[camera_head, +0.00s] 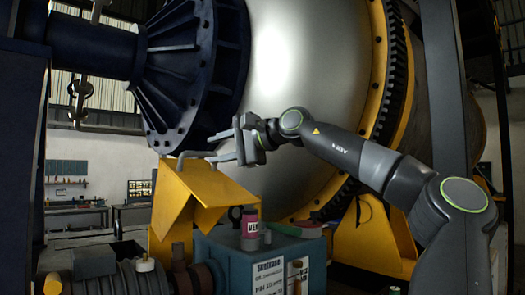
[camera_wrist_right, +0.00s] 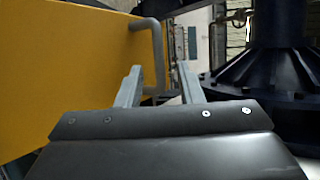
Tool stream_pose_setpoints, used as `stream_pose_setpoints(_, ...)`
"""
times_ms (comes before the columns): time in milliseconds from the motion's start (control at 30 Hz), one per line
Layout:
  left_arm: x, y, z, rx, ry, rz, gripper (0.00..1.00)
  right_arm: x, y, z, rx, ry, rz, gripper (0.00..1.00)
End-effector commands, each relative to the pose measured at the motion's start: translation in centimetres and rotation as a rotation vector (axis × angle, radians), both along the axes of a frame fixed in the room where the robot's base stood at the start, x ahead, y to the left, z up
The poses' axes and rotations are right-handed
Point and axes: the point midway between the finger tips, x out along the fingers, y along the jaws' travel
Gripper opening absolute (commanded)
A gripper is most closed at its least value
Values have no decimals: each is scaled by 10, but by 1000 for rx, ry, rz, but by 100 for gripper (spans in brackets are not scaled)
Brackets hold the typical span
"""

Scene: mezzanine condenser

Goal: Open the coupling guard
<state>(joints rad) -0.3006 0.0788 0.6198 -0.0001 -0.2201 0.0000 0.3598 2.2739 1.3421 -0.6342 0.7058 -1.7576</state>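The coupling guard (camera_head: 178,197) is a yellow folded metal cover over the coupling in the lower left of the head view. It fills the left of the right wrist view (camera_wrist_right: 50,60). Its grey bar handle (camera_head: 192,156) sits along its upper edge and also shows in the wrist view (camera_wrist_right: 158,50). My right gripper (camera_head: 223,147) is open, its fingertips close to the handle. In the wrist view the lower part of the handle appears between the two fingers (camera_wrist_right: 160,80); I cannot tell whether they touch it. My left gripper is out of view.
A blue box (camera_head: 226,258) stands right of the guard, with a pink can (camera_head: 249,228) and other small items on top. A large dark blue flanged pipe (camera_head: 190,70) and a silver vessel (camera_head: 310,90) rise behind. A motor (camera_head: 120,280) lies at lower left.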

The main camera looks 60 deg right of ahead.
Motion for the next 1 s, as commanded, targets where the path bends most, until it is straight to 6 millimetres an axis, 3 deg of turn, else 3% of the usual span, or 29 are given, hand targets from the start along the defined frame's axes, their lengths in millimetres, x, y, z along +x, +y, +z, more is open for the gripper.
stream_pose_setpoints(33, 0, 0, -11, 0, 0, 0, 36, -10, -1, -2, 2, -7, 1, 34)
stream_pose_setpoints(200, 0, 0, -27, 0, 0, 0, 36, -43, -4, 5, 1, -8, -1, 34)
stream_pose_setpoints(500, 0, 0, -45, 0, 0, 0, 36, -98, -9, 18, -1, -4, -2, 34)
stream_pose_setpoints(700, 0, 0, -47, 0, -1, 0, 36, -114, -10, 22, -1, -2, -1, 34)
stream_pose_setpoints(1000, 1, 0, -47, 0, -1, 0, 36, -115, -10, 23, -1, -1, -1, 34)
